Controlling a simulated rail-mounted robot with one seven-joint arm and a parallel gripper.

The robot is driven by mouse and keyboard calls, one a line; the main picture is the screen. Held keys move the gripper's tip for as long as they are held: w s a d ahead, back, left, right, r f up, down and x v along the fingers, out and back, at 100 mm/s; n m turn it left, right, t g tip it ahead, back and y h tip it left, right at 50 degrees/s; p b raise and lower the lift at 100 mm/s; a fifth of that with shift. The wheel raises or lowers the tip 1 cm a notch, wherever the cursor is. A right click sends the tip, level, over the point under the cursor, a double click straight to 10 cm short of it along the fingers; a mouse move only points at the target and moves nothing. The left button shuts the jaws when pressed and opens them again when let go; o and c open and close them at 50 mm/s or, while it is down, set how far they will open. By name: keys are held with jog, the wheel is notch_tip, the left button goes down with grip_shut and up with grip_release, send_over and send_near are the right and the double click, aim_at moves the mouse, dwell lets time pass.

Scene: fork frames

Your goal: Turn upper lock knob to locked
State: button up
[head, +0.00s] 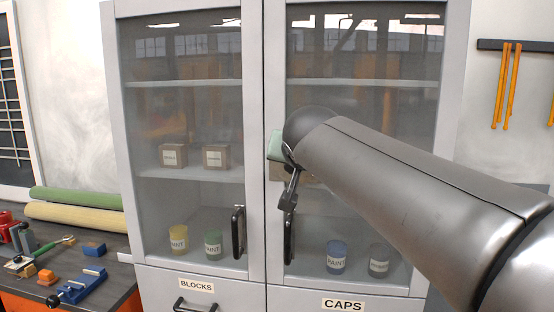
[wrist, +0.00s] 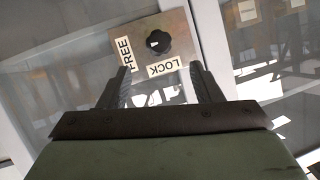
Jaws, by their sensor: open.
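The black lock knob (wrist: 157,43) sits on a beige plate (wrist: 184,36) in the wrist view. The plate has a FREE label (wrist: 125,54) on its left and a LOCK label (wrist: 163,66) below the knob. A small pale mark shows on the knob's left side, roughly towards FREE. My gripper (wrist: 160,67) is open and empty, its two fingers either side of the LOCK label in the picture, with the knob beyond the fingertips. In the head view my arm hides the knob, and my gripper is mostly hidden in front of the right cabinet door (head: 375,83).
The cabinet's left glass door (head: 190,105) has a black handle (head: 238,232); another handle (head: 290,235) is on the right door. Boxes and paint cans stand behind the glass. A workbench with a blue clamp (head: 82,287) stands at the left.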

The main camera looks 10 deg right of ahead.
jog(key=p+x, duration=0.3)
jog(key=x, duration=0.5)
jog(key=shift+w, duration=0.4)
jog(key=shift+d+f, duration=0.1)
jog(key=shift+f, duration=0.05)
jog(key=c, duration=1)
